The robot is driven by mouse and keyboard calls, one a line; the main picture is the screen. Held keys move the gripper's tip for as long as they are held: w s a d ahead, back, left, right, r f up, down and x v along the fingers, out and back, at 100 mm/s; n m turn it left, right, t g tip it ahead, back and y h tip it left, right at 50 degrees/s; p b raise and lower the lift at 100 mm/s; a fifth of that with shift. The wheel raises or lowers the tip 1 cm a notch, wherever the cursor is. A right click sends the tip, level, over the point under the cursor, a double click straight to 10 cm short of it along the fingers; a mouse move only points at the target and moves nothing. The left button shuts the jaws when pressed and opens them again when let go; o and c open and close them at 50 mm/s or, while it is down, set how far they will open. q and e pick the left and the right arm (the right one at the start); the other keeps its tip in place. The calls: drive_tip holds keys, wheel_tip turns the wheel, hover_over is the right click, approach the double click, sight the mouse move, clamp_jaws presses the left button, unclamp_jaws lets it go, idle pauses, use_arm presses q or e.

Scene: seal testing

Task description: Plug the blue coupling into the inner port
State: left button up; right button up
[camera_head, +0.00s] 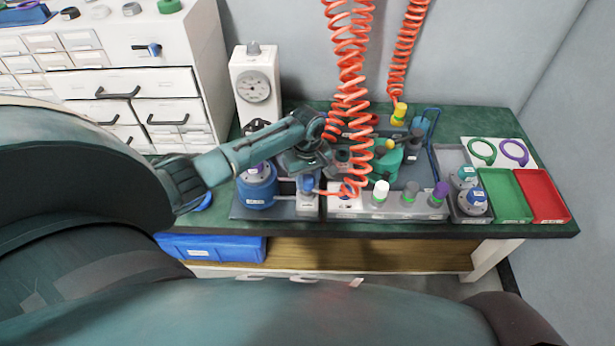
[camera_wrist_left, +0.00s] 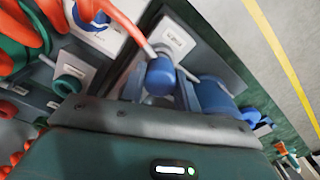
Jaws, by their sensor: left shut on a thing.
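The blue coupling (camera_head: 308,184) is at the end of an orange hose, at the front of the bench beside the blue canister (camera_head: 257,192). In the left wrist view the coupling (camera_wrist_left: 160,77) sits between the fingers of my left gripper (camera_wrist_left: 160,88), which is shut on it. In the head view my left gripper (camera_head: 306,172) is above a grey block (camera_head: 307,206) with a white label. The coupling is over or at this block; I cannot tell whether it is seated. Which port is the inner one is not clear. My right gripper is not in view.
Coiled orange hoses (camera_head: 350,80) hang close to the right of my left gripper. A port rail (camera_head: 410,205) with white, green and purple caps stands to the right. Green (camera_head: 505,195) and red (camera_head: 543,195) trays lie at the right end. A gauge stand (camera_head: 255,85) is behind.

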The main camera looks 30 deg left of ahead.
use_arm(q)
drive_tip(key=shift+f, duration=0.1)
drive_tip(key=o, duration=1.2)
wheel_tip(320, 180, up, 13)
drive_tip(key=p, duration=0.1)
drive_tip(key=shift+p, duration=0.35)
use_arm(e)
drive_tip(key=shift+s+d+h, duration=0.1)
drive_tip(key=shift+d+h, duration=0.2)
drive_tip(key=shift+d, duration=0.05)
